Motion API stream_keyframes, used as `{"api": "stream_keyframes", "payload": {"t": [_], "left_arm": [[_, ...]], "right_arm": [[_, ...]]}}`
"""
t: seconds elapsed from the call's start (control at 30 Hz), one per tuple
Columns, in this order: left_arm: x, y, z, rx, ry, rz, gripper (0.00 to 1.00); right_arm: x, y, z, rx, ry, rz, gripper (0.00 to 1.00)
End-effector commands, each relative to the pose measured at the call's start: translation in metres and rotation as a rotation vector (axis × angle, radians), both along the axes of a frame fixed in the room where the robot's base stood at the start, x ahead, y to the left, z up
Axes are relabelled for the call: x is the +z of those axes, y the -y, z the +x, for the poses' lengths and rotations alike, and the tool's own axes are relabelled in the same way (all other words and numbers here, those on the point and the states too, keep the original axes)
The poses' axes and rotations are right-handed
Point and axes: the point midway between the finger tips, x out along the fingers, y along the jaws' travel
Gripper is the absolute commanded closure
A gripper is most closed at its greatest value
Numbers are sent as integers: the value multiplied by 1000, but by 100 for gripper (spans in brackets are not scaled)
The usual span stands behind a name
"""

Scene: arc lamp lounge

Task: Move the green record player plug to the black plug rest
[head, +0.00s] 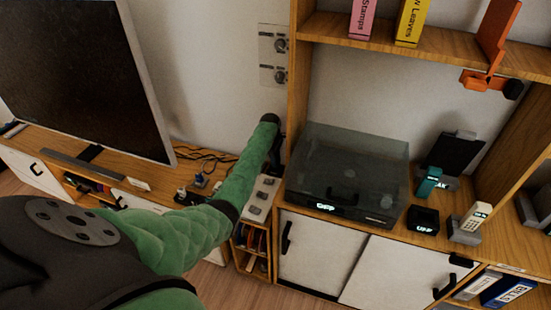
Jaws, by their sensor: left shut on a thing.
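My left arm reaches in from the left, and its dark gripper (276,147) is beside the left side panel of the shelf unit, left of the record player. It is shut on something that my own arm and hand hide. I cannot make out a green plug in this view. The record player (345,180) has a dark see-through lid and a lit label reading OFF. A grey strip with several switches or sockets (257,204) lies just below my gripper. I cannot clearly pick out the black plug rest. My right gripper is not in view.
Plugs and dark cables (200,181) lie on the bench left of my forearm, near the television (80,75). Two wall plates (272,52) are above my gripper. A small black box (423,219) and a cordless phone (470,221) stand right of the record player.

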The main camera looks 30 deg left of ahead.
Motion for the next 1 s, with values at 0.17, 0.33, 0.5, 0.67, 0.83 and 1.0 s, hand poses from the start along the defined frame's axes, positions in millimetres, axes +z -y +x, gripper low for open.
{"api": "stream_keyframes", "payload": {"t": [0.17,0.33,0.5,0.67,0.83,1.0], "left_arm": [[0,0,0,0,0,0,93],[0,0,0,0,0,0,93],[0,0,0,0,0,0,93],[1,0,0,0,0,0,93],[1,0,0,0,-1,0,93],[1,0,0,0,-1,0,93]], "right_arm": [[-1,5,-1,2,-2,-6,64],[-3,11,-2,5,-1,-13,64],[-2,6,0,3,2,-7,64],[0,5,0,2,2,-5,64],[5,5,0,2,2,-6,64],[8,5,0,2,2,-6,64]]}}
